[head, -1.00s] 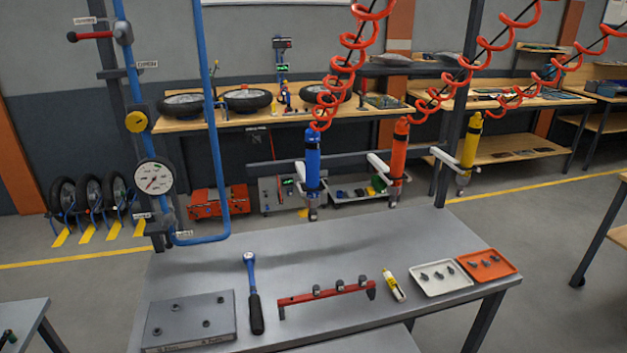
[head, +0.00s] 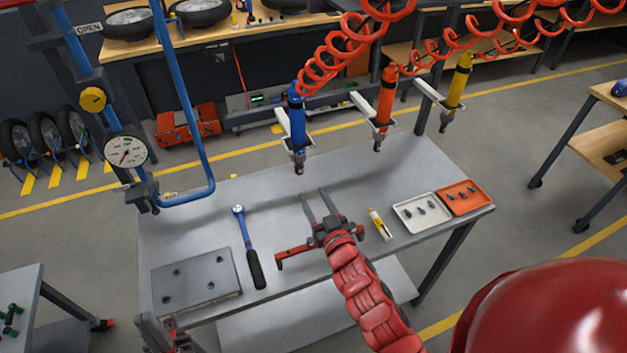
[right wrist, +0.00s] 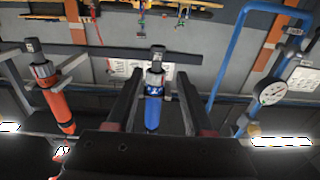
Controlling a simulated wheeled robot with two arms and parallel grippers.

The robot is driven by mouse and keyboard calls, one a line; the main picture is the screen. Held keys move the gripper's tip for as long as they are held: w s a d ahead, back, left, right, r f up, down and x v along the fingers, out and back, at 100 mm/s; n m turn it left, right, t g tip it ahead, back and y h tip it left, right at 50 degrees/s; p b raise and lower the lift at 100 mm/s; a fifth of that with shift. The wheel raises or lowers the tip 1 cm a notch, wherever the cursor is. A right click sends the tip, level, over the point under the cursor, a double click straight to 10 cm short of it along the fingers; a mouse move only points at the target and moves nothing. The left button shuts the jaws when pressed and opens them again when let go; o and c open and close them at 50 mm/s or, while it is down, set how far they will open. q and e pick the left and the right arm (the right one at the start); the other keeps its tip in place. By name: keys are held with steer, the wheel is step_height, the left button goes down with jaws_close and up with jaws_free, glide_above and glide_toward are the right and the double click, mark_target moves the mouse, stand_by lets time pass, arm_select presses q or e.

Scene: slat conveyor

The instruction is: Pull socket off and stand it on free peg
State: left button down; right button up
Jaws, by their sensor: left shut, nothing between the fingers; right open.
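The blue hanging tool (head: 298,128) hangs nose down over the back of the table, with a dark socket-like end piece (head: 299,168) at its bottom. The tool also shows upside down in the right wrist view (right wrist: 153,112), in line with the gap between my fingers. My right gripper (head: 315,193) is open and empty, in front of the tool and apart from it. The red rail (head: 293,254) lies beneath my right gripper and arm, which hide its middle and the sockets there. My left gripper (head: 152,322) is shut and empty near the table's front left corner.
A ratchet (head: 246,240) lies left of the rail, beside a grey plate (head: 197,280). A yellow-white tube (head: 380,224), a white tray (head: 420,211) and an orange tray (head: 463,197) lie right. Orange (head: 384,105) and yellow (head: 458,88) tools hang right of the blue one.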

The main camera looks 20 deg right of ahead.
mark_target(301, 172)
steer(key=shift+w+b, duration=0.65)
steer(key=shift+w, duration=4.25)
jaws_close()
steer(key=shift+f, duration=0.15)
steer(key=shift+f+b, duration=0.65)
steer(key=shift+b, duration=0.05)
